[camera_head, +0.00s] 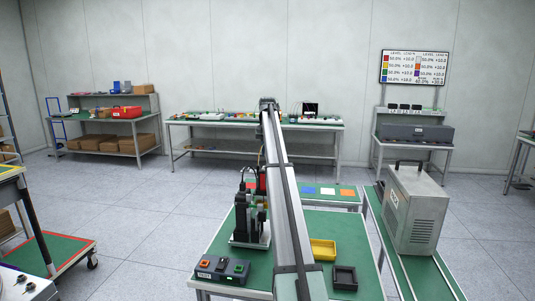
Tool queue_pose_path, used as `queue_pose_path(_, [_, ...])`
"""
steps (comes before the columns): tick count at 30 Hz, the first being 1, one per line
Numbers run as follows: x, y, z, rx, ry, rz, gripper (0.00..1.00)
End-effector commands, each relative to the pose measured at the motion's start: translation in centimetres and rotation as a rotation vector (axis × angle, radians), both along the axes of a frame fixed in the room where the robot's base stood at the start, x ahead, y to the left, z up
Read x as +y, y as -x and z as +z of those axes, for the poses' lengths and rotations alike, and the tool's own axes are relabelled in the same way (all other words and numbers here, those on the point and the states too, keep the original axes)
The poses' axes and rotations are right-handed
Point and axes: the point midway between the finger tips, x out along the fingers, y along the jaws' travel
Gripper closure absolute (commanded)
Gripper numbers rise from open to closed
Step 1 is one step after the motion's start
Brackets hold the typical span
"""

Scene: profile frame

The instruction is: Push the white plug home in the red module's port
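A small red shape (263,183) shows at the left edge of the long grey beam, behind a black upright device. It may be the red module, but it is too small and too covered to be sure. I cannot make out its port or the white plug. I cannot make out my gripper either; the grey beam covers part of the work area. The black upright device (244,217) stands on a light base on the green-topped table (222,247).
A control box with several buttons (221,269), a yellow bin (322,250) and a black tray (344,278) are on the table. A grey metal case (414,208) stands to the right. Blue, white and orange squares lie on a surface behind.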

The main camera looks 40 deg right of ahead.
Motion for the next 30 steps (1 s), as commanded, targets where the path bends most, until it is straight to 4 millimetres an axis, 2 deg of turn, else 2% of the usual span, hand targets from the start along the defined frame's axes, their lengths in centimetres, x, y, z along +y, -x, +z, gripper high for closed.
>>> queue_pose_path(14, [0.2,0.2,0.1,0.0,0.0,0.0,1.0])
queue_pose_path(30, [1.9,2.1,0.1,0.0,0.0,0.0,1.0])
